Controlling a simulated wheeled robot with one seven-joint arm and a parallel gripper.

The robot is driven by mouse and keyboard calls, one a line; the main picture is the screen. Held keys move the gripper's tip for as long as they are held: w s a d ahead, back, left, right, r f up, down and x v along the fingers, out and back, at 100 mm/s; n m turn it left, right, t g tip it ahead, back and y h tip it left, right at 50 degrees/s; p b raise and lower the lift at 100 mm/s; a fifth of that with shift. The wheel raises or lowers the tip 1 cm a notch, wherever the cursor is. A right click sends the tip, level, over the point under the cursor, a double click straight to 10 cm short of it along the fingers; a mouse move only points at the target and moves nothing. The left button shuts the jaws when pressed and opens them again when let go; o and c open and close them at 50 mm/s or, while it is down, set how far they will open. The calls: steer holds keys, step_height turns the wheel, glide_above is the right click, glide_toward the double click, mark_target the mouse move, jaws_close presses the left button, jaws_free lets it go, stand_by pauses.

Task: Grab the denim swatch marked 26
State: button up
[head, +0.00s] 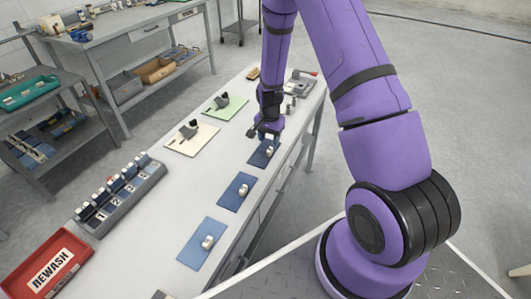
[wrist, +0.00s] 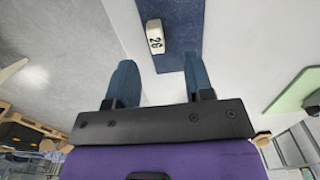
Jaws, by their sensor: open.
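The denim swatch marked 26 (wrist: 184,14) is a dark blue rectangle with a white tag block (wrist: 155,37) reading 26. In the head view this looks to be the farthest swatch (head: 257,158) in a row of three blue ones, though its number is unreadable there. My gripper (wrist: 159,66) is open and empty, its two blue fingers apart. The tag block lies ahead of the gap between the fingertips, and part of the swatch shows between the fingers. In the head view my gripper (head: 267,133) is above the far end of that swatch. I cannot tell the exact height.
Two other blue swatches (head: 231,199) (head: 193,255) with white blocks lie nearer on the table. A cream mat (head: 205,141) and a green mat (head: 232,107) lie left of the row. A grey rack (head: 130,200) and red REWASH tray (head: 28,285) stand at front left.

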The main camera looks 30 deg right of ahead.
mark_target(270, 149)
steer(key=shift+s+f, duration=0.15)
steer(key=shift+f, duration=1.15)
steer(key=shift+s+f, duration=0.1)
steer(key=shift+f, duration=1.15)
jaws_close()
